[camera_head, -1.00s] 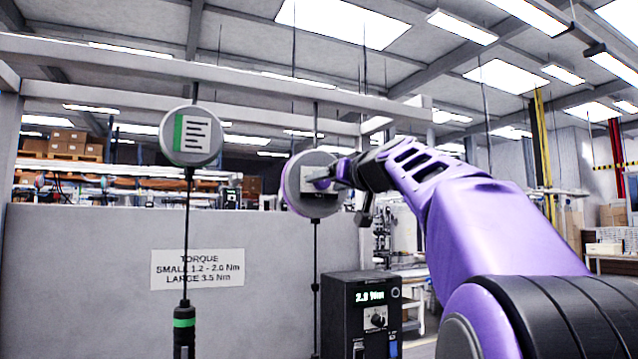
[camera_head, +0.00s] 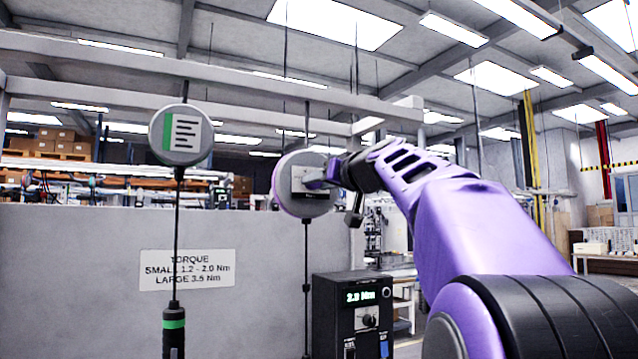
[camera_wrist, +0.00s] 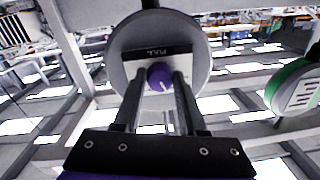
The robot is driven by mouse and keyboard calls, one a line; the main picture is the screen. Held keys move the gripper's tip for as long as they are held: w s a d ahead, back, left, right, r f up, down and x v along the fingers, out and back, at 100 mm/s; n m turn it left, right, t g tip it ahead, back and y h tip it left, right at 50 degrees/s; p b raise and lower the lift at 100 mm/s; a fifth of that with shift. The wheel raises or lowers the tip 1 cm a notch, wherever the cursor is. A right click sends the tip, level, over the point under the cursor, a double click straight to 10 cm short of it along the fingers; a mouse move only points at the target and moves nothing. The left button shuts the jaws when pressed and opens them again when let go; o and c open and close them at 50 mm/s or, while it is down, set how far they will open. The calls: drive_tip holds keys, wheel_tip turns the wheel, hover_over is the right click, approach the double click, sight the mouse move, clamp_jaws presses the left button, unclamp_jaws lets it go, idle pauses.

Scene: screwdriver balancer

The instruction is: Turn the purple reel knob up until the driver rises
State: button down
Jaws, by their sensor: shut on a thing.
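The purple-rimmed reel (camera_head: 289,207) is a grey disc hanging right of the middle in the head view. My gripper (camera_head: 318,184) reaches it from the right. In the wrist view the reel (camera_wrist: 198,48) faces me, with a dark plate reading "FULL" upside down. The purple knob (camera_wrist: 160,78) with a white pointer mark sits at its centre. My gripper (camera_wrist: 161,84) is shut on the knob, one finger on each side. A black cable (camera_head: 307,252) runs straight down from the reel. The driver on this cable is not visible.
A green-marked reel (camera_head: 187,135) hangs at left, with a green-banded driver (camera_head: 174,328) below it. A black torque box (camera_head: 352,315) with a green display stands right of the purple reel's cable. A grey panel (camera_head: 80,270) with a torque sign (camera_head: 187,268) stands behind.

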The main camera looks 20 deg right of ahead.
drive_tip(key=m+b, duration=0.1)
drive_tip(key=m, duration=0.7)
drive_tip(key=shift+a+m, duration=0.1)
drive_tip(key=shift+m, duration=0.2)
idle(0.5)
drive_tip(key=shift+r, duration=0.1)
drive_tip(key=shift+c, duration=2.3)
unclamp_jaws()
